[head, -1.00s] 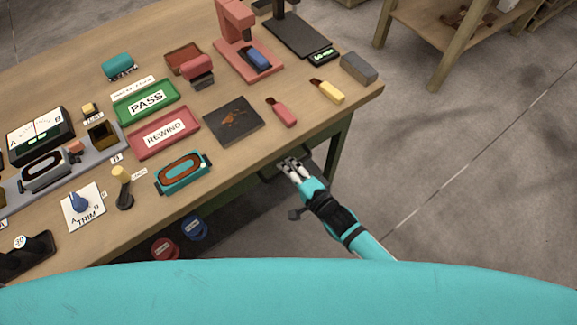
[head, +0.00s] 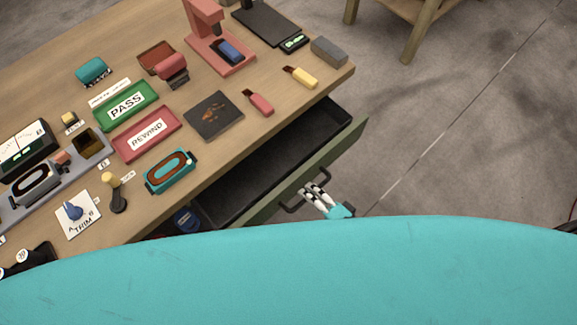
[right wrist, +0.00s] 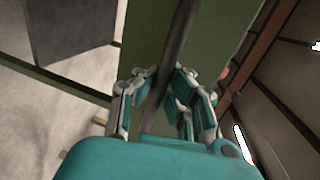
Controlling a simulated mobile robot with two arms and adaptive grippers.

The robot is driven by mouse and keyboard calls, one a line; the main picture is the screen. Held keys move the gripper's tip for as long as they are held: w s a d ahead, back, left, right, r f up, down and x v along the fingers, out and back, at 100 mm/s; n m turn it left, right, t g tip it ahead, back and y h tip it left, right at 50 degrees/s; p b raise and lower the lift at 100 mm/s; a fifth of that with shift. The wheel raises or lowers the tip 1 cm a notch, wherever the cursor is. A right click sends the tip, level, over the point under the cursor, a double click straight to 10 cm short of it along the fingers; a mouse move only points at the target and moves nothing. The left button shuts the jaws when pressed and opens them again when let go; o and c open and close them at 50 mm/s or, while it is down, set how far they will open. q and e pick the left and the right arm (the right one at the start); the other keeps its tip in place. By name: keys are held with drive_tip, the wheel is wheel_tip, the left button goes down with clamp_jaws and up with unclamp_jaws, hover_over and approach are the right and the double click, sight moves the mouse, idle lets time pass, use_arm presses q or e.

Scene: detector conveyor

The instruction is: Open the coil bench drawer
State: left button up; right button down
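The coil bench drawer is pulled out from under the bench, and its dark, empty-looking interior (head: 300,130) shows in the head view. Its green front panel (head: 343,145) also fills the upper middle of the right wrist view (right wrist: 225,30). My right gripper (head: 316,189) is at the drawer's dark bar handle (head: 291,208). In the right wrist view, its fingers (right wrist: 164,78) are closed around the handle bar (right wrist: 181,35), one side on each side of it. My left gripper is not in view.
The wooden bench top (head: 215,155) holds the green PASS tray (head: 125,105), the red REWIND tray (head: 146,134), a teal coil (head: 170,171) and several tools. A blue round item (head: 187,219) is below the bench. The floor right of the drawer is clear.

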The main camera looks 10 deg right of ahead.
drive_tip(key=f+v, duration=0.2)
drive_tip(key=v, duration=0.8)
drive_tip(key=shift+s+d+p, duration=0.3)
drive_tip(key=shift+s, duration=0.05)
drive_tip(key=c, duration=2)
unclamp_jaws()
drive_tip(key=o, duration=0.7)
drive_tip(key=shift+c, duration=0.2)
drive_tip(key=v, duration=1.2)
